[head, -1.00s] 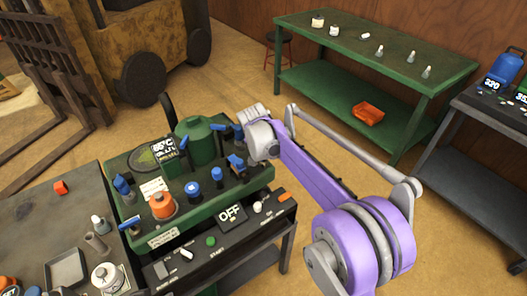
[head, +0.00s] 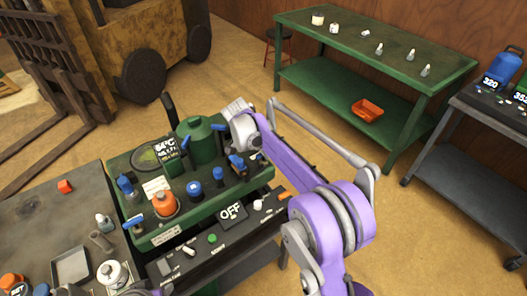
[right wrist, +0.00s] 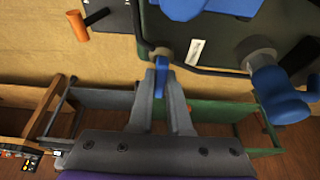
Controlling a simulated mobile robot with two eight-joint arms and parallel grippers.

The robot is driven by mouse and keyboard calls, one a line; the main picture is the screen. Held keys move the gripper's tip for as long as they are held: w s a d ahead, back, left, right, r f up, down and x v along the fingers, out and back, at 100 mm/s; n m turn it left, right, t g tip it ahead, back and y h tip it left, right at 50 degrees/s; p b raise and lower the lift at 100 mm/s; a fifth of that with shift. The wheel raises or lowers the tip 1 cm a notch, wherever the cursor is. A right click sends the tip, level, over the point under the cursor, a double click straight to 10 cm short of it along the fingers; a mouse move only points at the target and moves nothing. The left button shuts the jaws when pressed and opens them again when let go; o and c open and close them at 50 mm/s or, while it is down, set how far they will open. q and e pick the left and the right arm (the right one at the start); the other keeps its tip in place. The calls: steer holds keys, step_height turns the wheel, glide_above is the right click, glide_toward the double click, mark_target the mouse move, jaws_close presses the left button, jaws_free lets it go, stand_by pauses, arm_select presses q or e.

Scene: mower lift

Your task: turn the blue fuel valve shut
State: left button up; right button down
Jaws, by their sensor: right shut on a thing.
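The blue fuel valve handle (right wrist: 162,80) shows in the right wrist view as a narrow blue lever below a round metal fitting (right wrist: 161,52). My right gripper (right wrist: 161,88) is shut on this lever, with one grey finger on each side. In the head view my right wrist is over the back right of the green machine (head: 165,232). There the wrist hides most of the fingers, and I cannot clearly pick out the held lever.
Close by on the machine stand blue knobs (head: 194,188), an orange cap (head: 163,203) and a green tank (head: 200,145). A panel reading OFF (head: 232,212) is in front. A dark table (head: 40,225) with loose parts is at left. A green bench (head: 345,40) stands behind.

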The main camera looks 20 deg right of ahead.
stand_by(0.4)
steer(key=c, duration=0.9)
jaws_free()
steer(key=shift+o, duration=0.2)
steer(key=v, duration=1.1)
steer(key=shift+p, duration=0.3)
steer(key=shift+d, duration=0.1)
